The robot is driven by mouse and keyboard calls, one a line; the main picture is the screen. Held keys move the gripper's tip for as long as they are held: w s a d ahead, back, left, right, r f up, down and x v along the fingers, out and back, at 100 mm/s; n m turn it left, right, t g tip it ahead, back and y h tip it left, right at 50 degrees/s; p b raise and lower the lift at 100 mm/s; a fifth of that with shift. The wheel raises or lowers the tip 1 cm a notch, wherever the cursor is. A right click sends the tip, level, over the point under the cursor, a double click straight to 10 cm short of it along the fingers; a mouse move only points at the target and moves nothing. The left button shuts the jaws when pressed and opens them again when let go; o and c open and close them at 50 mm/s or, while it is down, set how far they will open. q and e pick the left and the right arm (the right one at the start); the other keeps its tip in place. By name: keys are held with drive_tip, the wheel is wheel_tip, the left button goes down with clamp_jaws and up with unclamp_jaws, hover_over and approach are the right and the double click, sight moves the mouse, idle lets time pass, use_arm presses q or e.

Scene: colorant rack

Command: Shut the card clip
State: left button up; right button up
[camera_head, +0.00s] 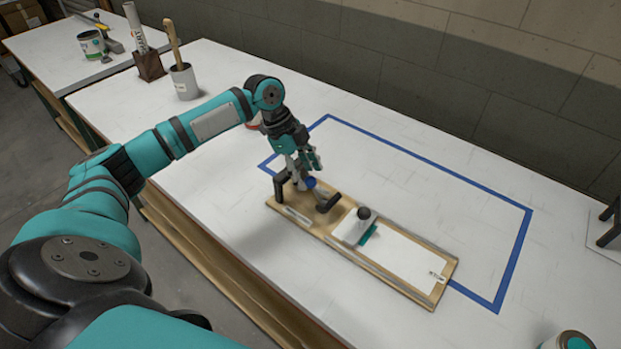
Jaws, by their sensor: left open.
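A wooden board (435,299) lies on the white table, partly over a blue tape outline. A white card (402,262) lies flat on its right part. A pale block with a round black knob (364,213) stands at the card's left end, with a teal edge beside it. Left of it is a fixture with black handles (329,203) and a blue part. I cannot tell for sure which piece is the card clip, or how far it is open. My left gripper (304,178) is open over the black-handled fixture, partly hiding it; contact is unclear. My right gripper is out of view.
A blue tape rectangle (522,245) encloses mostly free table. A cup with a wooden-handled tool (184,82) and a brown holder (149,66) stand at the back left. A can (572,341) is at the bottom right, and a dark stand (608,236) at the right edge.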

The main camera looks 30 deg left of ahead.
sight(308, 178)
use_arm(q)
drive_tip(key=shift+x, duration=1.65)
clamp_jaws()
